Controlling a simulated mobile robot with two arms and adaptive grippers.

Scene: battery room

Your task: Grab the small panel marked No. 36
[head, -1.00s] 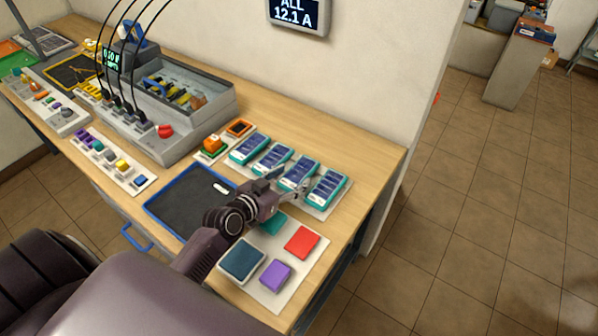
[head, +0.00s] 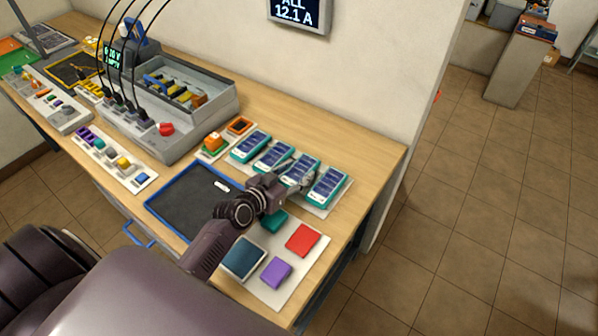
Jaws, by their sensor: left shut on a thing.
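Several small teal-framed panels with dark blue cells lie in a row on a pale mat on the wooden bench. They are the leftmost panel (head: 250,145), the second panel (head: 271,154), the third panel (head: 302,167) and the rightmost panel (head: 328,185). Their numbers are too small to read, so I cannot tell which is No. 36. My left gripper (head: 298,178) is at the near end of the third panel, with its fingers shut on that panel. The wrist hides part of the mat. The right gripper is not in view.
A blue-rimmed dark tray (head: 190,200) lies left of my wrist. A white board with a red block (head: 301,240), a purple block (head: 277,272) and a dark blue block (head: 243,257) is nearer. A grey bench unit (head: 165,125) stands behind left.

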